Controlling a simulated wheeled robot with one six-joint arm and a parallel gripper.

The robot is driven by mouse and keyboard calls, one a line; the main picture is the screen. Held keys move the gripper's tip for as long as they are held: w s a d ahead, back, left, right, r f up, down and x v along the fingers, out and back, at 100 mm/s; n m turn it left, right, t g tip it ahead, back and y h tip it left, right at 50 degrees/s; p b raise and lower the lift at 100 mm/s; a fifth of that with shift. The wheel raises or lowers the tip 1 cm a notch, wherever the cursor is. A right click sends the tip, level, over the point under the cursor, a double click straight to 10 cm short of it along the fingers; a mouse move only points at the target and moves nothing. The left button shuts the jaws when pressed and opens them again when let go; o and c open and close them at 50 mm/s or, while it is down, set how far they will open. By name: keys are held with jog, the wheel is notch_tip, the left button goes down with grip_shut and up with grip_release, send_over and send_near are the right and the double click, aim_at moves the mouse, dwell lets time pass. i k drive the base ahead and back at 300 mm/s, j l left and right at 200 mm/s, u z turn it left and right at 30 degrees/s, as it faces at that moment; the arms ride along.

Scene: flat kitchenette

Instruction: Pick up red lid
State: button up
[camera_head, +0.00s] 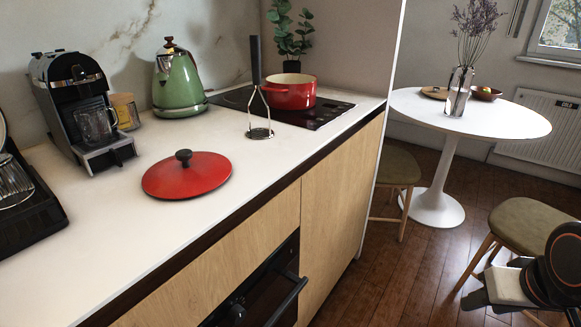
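The red lid (187,176) is round and lies flat on the white countertop (110,220), with its dark knob (183,156) facing up. It is in the left half of the head view, near the counter's front edge. Nothing covers it. Part of my arm shows at the lower right, over the floor and far to the right of the lid.
A coffee machine (84,108), a green kettle (178,84) and a metal masher (259,110) stand around the lid. A red pot (289,92) is on the black hob (335,107). A round table (415,103) and stools (530,228) stand at right. The counter beside the lid is clear.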

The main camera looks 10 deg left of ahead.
aim_at(188, 173)
jog(key=u, duration=1.4)
jog(key=j, duration=0.1)
jog(key=k, duration=0.05)
